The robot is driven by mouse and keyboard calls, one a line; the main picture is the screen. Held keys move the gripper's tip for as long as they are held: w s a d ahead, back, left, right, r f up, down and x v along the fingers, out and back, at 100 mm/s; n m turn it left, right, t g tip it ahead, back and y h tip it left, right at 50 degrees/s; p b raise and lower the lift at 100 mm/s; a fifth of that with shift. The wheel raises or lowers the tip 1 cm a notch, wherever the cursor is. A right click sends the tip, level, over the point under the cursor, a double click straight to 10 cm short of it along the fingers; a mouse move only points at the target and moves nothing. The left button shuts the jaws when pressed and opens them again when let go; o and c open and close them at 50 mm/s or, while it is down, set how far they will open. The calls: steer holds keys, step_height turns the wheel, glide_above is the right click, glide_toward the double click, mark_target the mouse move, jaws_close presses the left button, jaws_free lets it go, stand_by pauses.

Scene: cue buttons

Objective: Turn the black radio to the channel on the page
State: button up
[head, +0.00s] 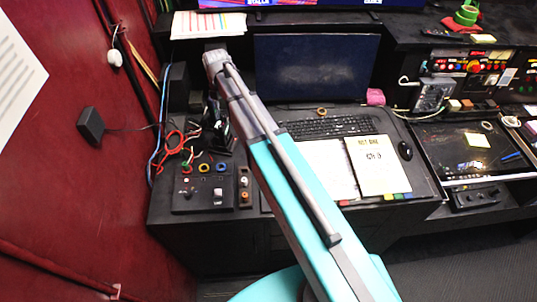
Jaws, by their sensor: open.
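A black box with several knobs and small coloured buttons, which looks like the black radio (203,190), sits at the left front of the desk. Its dial marks are too small to read.
A black keyboard (328,127), a dark monitor (312,65) and a mouse (405,150) are on the desk (425,187). Red, white and blue cables (172,140) run behind the radio. A red wall (85,195) stands close on the left. A small switch box (244,190) adjoins the radio.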

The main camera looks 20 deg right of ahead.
mark_target(225, 116)
steer(key=shift+r+p, duration=3.85)
steer(key=shift+r, duration=0.35)
steer(key=s+d+f+m+b, duration=0.5)
steer(key=s+f+m+b, duration=0.3)
steer(key=s+m, duration=0.3)
steer(key=s+d+f+m+b, duration=0.6)
steer(key=s+m, duration=0.5)
steer(key=m, duration=0.5)
steer(key=shift+f+m+b, duration=0.3)
steer(key=shift+f+b, duration=1)
